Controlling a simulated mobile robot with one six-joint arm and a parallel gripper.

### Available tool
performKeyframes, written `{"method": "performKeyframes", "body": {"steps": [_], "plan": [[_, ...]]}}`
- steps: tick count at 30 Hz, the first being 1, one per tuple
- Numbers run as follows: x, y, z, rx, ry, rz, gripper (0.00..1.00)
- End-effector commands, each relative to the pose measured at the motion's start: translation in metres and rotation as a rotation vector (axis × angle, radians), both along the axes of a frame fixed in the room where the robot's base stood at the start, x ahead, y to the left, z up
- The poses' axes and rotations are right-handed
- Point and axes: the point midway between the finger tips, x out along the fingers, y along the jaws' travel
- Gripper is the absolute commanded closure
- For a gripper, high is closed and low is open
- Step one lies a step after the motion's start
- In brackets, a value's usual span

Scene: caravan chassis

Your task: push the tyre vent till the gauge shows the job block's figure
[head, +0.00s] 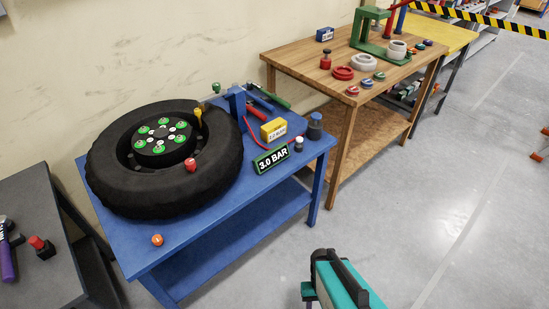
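A large black tyre (110,185) lies flat on the blue bench (215,220). Its hub (160,140) carries several green and white round pieces. A red knob (190,165) sits on the tyre's near right part, and a yellow upright piece (198,117) stands behind it; I cannot tell which is the vent. A dark green block (272,161) reads "3.0 BAR" in white. A yellow block (274,131) beside it has lettering too small to read surely. No gauge reading is legible. A teal and black part of my arm shows at the bottom; my gripper's fingers are not visible.
A small orange cap (157,240) lies on the bench's front left. A dark blue-grey canister (315,126) stands at its right corner. A dark table (35,210) is at left, a wooden bench (320,85) behind right. Grey floor (440,220) is open at right.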

Motion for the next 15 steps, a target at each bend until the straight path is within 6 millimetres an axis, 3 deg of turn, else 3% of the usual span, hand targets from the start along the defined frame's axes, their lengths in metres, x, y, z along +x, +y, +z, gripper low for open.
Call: {"method": "performKeyframes", "body": {"steps": [8, 15], "plan": [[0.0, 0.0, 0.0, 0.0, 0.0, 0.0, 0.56], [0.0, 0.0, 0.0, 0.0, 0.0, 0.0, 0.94]]}}
